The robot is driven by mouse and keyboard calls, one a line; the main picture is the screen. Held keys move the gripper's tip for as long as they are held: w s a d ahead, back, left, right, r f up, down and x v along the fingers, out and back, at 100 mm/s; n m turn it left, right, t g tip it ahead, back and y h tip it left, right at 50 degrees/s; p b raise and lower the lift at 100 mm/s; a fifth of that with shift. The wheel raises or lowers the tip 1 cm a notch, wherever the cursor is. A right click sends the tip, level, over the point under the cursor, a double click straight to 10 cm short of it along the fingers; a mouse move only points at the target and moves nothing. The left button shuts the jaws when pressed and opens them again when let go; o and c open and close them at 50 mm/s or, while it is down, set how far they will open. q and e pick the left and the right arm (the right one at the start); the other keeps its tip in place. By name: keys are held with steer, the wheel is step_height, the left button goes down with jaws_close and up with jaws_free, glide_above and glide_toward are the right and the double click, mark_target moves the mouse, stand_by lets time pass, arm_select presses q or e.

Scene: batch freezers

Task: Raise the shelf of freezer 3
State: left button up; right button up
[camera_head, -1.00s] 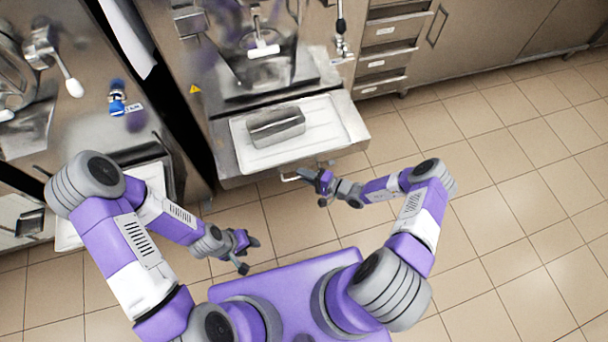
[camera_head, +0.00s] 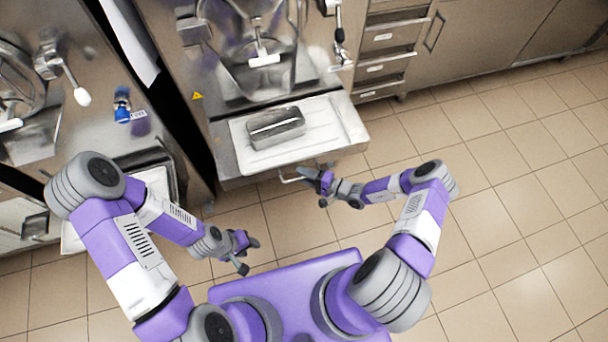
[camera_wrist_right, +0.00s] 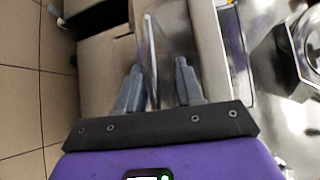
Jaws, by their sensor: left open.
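The shelf (camera_head: 351,130) is a flat metal ledge on the front of the middle freezer (camera_head: 172,60), with a metal bar handle (camera_head: 288,179) at its front edge. My right gripper (camera_head: 312,183) is at the right end of this handle. In the right wrist view my right gripper (camera_wrist_right: 158,88) has its fingers apart, with a thin metal strip (camera_wrist_right: 151,55) between them, closer to the left finger. Whether it touches is unclear. My left gripper (camera_head: 250,256) is open and empty, low over the floor, in front of the shelf and apart from it.
A white tray (camera_head: 325,140) with a metal pan (camera_head: 276,127) lies on the shelf. Another freezer (camera_head: 75,125) stands on the left, with its own tray near my left arm. Drawers (camera_head: 385,67) stand at the back right. The tiled floor (camera_head: 520,200) on the right is clear.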

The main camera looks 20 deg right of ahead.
steer(key=p+v, duration=0.1)
steer(key=v, duration=0.6)
steer(key=shift+s+d+r, duration=0.1)
steer(key=shift+s+d, duration=0.05)
steer(key=s+a+n+g, duration=0.5)
steer(key=s+a+g, duration=0.6)
steer(key=s+r+n+h, duration=0.2)
steer(key=s+r+h, duration=0.2)
steer(key=h, duration=0.4)
steer(key=shift+s+d+r+n+t, duration=0.3)
steer(key=shift+s+d, duration=0.2)
steer(key=shift+s, duration=0.05)
